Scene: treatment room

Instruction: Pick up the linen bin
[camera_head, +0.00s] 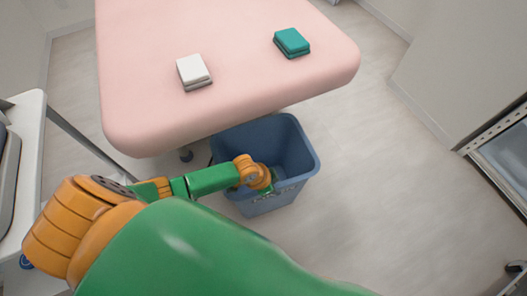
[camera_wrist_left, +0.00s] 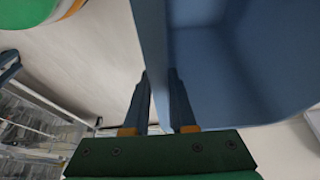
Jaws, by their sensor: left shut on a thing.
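The linen bin (camera_head: 300,147) is a blue, open-topped tub on the floor beside the pink table's near edge in the head view. It looks empty inside where I can see. My left arm reaches across to it, and the left gripper (camera_head: 268,190) is at its near rim, with the fingers mostly hidden by the wrist. In the left wrist view the bin's blue wall (camera_wrist_left: 235,65) fills the right side. The left gripper's two fingers (camera_wrist_left: 157,108) are on either side of the bin's rim, shut on it. My right gripper is not in view.
A pink treatment table (camera_head: 150,115) stands just behind the bin, with a white folded cloth (camera_head: 193,71) and a green folded cloth (camera_head: 292,42) on top. A white cart (camera_head: 28,150) is at left. Metal-framed furniture (camera_head: 500,150) is at right. Floor right of the bin is clear.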

